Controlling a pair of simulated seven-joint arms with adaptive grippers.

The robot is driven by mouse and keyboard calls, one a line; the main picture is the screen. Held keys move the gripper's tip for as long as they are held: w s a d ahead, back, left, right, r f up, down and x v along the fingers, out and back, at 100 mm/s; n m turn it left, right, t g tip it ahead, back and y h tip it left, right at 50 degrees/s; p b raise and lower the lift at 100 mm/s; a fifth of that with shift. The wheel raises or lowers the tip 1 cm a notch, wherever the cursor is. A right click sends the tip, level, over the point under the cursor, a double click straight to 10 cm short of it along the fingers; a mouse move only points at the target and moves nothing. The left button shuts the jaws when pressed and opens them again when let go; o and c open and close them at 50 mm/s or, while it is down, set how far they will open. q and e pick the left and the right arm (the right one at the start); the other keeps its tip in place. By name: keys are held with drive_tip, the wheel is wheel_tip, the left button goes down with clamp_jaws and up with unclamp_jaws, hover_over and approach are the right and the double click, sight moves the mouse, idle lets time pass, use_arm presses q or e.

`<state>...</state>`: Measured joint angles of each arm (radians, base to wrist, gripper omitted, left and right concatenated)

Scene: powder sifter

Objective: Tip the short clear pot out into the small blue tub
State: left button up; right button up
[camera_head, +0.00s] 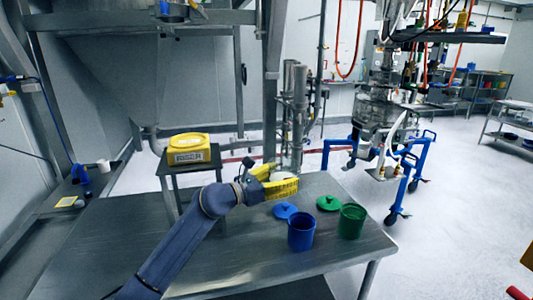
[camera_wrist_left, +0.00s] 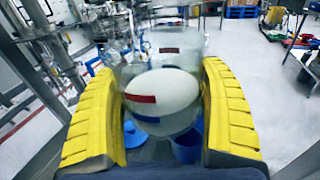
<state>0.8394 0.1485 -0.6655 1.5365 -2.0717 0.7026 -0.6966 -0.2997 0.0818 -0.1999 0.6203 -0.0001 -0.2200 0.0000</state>
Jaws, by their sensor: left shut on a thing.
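The short clear pot (camera_wrist_left: 165,45) is between the yellow fingers of my left gripper (camera_head: 272,183), with pale powder inside and red and blue marks on its wall. The gripper is shut on it. In the head view the pot is mostly hidden by the fingers, and I cannot tell its exact tilt. The small blue tub (camera_head: 301,236) stands open on the metal table, right of and nearer than the gripper. It also shows partly behind the pot in the left wrist view (camera_wrist_left: 188,150). My right gripper is not in view.
A blue lid (camera_head: 285,210) lies behind the blue tub. A green tub (camera_head: 351,222) stands to its right, with a green lid (camera_head: 328,203) behind. A yellow scale (camera_head: 188,148) sits on a side stand. The metal table (camera_head: 250,260) is clear in front.

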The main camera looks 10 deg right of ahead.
use_arm(q)
drive_tip(key=f, duration=0.1)
drive_tip(key=s+d+f, duration=0.1)
drive_tip(key=d+f, duration=0.1)
drive_tip(key=f, duration=0.1)
drive_tip(key=shift+s+d, duration=0.15)
drive_tip(key=shift+s, duration=0.2)
drive_tip(key=shift+s+a+f+m+g+y, duration=0.15)
drive_tip(key=shift+f+m+g+y, duration=0.15)
drive_tip(key=shift+f, duration=0.3)
drive_tip(key=shift+w+a+f+m+g+y, duration=0.1)
drive_tip(key=shift+f+g+y, duration=0.1)
drive_tip(key=shift+f+y, duration=0.3)
drive_tip(key=shift+s+a+m+g+y, duration=0.1)
drive_tip(key=shift+a+m+g+y, duration=0.25)
drive_tip(key=shift+y, duration=0.75)
drive_tip(key=shift+y, duration=0.3)
